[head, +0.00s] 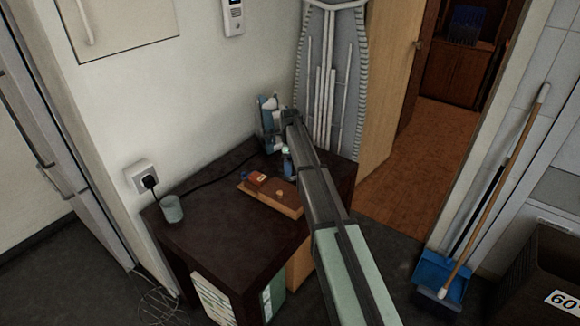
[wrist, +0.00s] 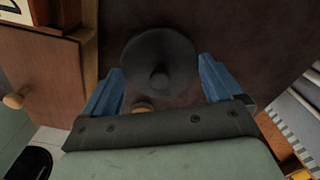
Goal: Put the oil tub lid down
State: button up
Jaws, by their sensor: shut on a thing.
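The oil tub lid, a dark round disc with a small central knob (wrist: 155,50), shows in the wrist view between the two blue fingers of my gripper (wrist: 160,78). My gripper is shut on the lid, with a finger at either side of it. Dark brown table surface lies behind the lid; I cannot tell the gap between them. In the head view my gripper (head: 287,153) is over the far right part of the dark table (head: 205,245). The lid cannot be made out there. No oil tub can be identified for certain.
A wooden board (head: 268,200) with a reddish-brown item (head: 257,178) lies near the gripper. A blue and white iron-like object (head: 268,118) stands behind it. A pale cup (head: 171,208) and a plugged cable are at the left. The table's front middle is clear.

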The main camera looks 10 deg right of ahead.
jog(key=r, duration=0.8)
jog(key=shift+a+r, duration=0.3)
jog(key=shift+a, duration=0.05)
jog(key=shift+n, duration=0.5)
jog(key=s+a, duration=0.2)
jog(key=a, duration=0.2)
jog(key=s+a, duration=0.2)
jog(key=a, duration=0.2)
jog(key=s+a, duration=0.2)
jog(key=a, duration=0.2)
jog(key=shift+s+f, duration=0.25)
jog(key=shift+s, duration=0.05)
jog(key=shift+s+m, duration=0.15)
jog(key=shift+m, duration=0.65)
jog(key=shift+w+a, duration=0.2)
jog(key=shift+w, duration=0.2)
send_over(226, 171)
notch_tip(226, 171, down, 6)
jog(key=shift+s+r, duration=0.15)
jog(key=shift+r, duration=0.05)
jog(key=shift+f, duration=2.6)
jog(key=shift+a+f, duration=0.1)
jog(key=shift+f, duration=0.25)
jog(key=shift+f, duration=0.2)
